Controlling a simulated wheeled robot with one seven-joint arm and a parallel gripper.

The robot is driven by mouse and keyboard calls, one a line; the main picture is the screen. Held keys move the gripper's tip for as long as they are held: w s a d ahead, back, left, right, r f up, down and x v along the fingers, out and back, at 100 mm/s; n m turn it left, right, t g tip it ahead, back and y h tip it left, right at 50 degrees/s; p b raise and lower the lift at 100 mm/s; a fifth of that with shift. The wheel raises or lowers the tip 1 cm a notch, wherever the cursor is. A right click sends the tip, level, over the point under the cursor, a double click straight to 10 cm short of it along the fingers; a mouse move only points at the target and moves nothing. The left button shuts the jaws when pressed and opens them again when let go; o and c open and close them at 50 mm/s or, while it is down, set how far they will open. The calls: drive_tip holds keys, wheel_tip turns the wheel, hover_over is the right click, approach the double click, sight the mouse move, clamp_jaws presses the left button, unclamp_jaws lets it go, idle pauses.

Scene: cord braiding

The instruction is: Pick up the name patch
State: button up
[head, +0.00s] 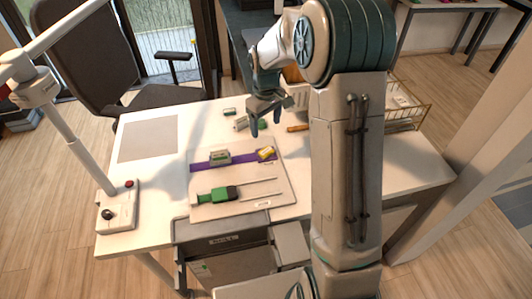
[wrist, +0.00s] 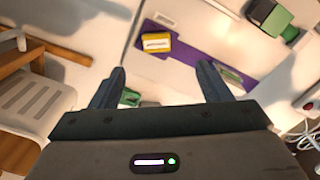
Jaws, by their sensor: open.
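The name patch, a small yellow-edged piece with a pale lettered face, lies near the right end of the purple strip on the pale board in the head view (head: 266,153). In the wrist view the name patch (wrist: 156,42) lies beyond the fingertips, roughly between their lines. The purple strip (head: 200,166) also shows in the wrist view (wrist: 197,61). My gripper (head: 266,122) is open and empty, above the table and behind the patch in the head view. Its two fingers are spread apart in the wrist view (wrist: 162,70), not touching the patch.
The board (head: 282,197) also carries a grey-green clamp-like block (head: 219,157), a green-and-black tool (head: 218,194) and thin rods. Small green-grey pieces (head: 242,123) and an orange-handled tool (head: 297,128) lie behind it. A lamp base (head: 118,213) stands left; a wire basket (head: 408,116) stands right.

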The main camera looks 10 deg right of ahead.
hover_over(267, 152)
drive_tip(key=f, duration=0.6)
drive_tip(key=shift+s+a+f, duration=0.2)
drive_tip(key=shift+a+f, duration=0.05)
drive_tip(key=shift+f, duration=0.1)
drive_tip(key=shift+w+d+f+p, duration=0.15)
drive_tip(key=shift+f+p, duration=0.25)
drive_tip(key=shift+f, duration=0.95)
drive_tip(key=shift+w+d+f+p, duration=0.15)
drive_tip(key=shift+f+p, duration=0.25)
drive_tip(key=shift+f, duration=0.95)
drive_tip(key=shift+s, duration=0.1)
drive_tip(key=c, duration=1.1)
drive_tip(key=shift+r, duration=0.15)
